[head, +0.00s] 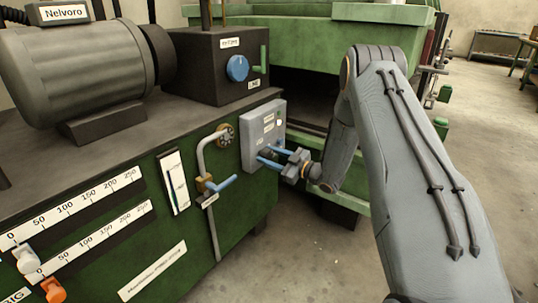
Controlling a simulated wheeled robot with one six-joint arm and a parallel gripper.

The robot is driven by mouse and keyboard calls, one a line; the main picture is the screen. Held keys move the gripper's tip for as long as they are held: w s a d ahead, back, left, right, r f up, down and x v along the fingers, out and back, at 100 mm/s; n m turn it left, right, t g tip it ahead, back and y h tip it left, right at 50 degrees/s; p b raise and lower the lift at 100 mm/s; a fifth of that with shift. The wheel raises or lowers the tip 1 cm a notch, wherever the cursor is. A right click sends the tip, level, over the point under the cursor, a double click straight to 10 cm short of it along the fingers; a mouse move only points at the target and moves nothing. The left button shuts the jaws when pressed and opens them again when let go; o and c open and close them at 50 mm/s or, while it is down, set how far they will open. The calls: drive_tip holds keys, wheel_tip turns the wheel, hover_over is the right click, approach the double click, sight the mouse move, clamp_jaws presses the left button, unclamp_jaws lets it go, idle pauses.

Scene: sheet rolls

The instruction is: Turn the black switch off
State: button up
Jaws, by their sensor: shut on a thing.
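A grey switch box (258,127) is fixed at the right end of the green machine's front. The black switch (268,154) is a small dark part low on this box, mostly hidden by my gripper. My gripper (266,156) reaches in from the right, with its two blue fingers against the box front. The fingers are shut on the black switch, one above it and one below. The switch's exact position is too small and covered to read.
A grey pipe with a blue-handled valve (219,186) runs just left of the box. A dark box with a blue knob (238,68) and a green lever (263,58) stands above. A large motor (75,75) sits at left. Open floor (310,255) lies in front.

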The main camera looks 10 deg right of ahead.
drive_tip(key=n+p, duration=0.1)
drive_tip(key=n, duration=0.3)
drive_tip(key=shift+n, duration=0.3)
drive_tip(key=n, duration=0.4)
drive_tip(key=shift+p, duration=0.35)
drive_tip(key=shift+n, duration=0.3)
drive_tip(key=o, duration=1.1)
drive_tip(key=shift+c, duration=0.2)
drive_tip(key=p+v, duration=0.1)
drive_tip(key=v, duration=0.6)
drive_tip(key=shift+s+d, duration=0.25)
drive_tip(key=shift+s, duration=0.05)
